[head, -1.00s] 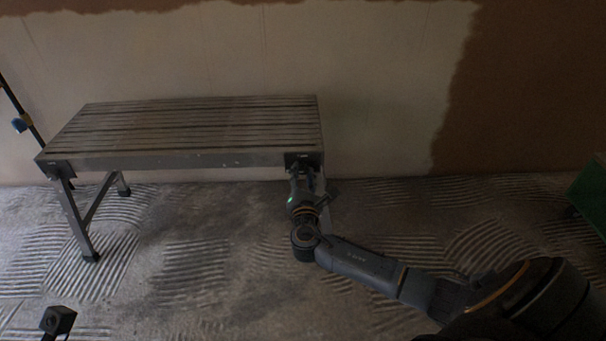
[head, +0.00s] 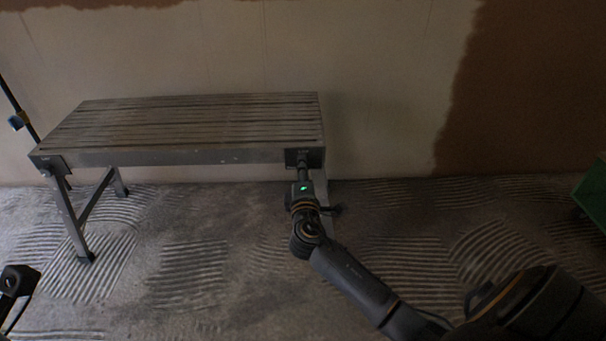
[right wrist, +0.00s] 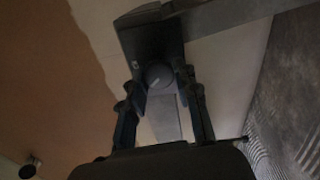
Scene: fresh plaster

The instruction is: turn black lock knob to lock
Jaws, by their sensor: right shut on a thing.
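The grey slatted bench (head: 200,157) stands against the wall. The black lock knob (right wrist: 158,76) shows as a round dark cap on the dark bracket (right wrist: 150,40) in the right wrist view. In the head view the bracket (head: 314,156) is at the bench's front right corner, and my gripper largely hides the knob. My right gripper (head: 303,170) is shut on the knob, one finger on each side of it in the wrist view (right wrist: 160,84). Part of my left gripper (head: 18,282) shows at the lower left, away from the bench; its jaw state is unclear.
A similar dark bracket (head: 48,163) is at the bench's left corner. A dark pole (head: 18,110) leans at the far left. A green object (head: 592,195) stands at the right edge. The ridged grey floor (head: 190,270) in front of the bench is clear.

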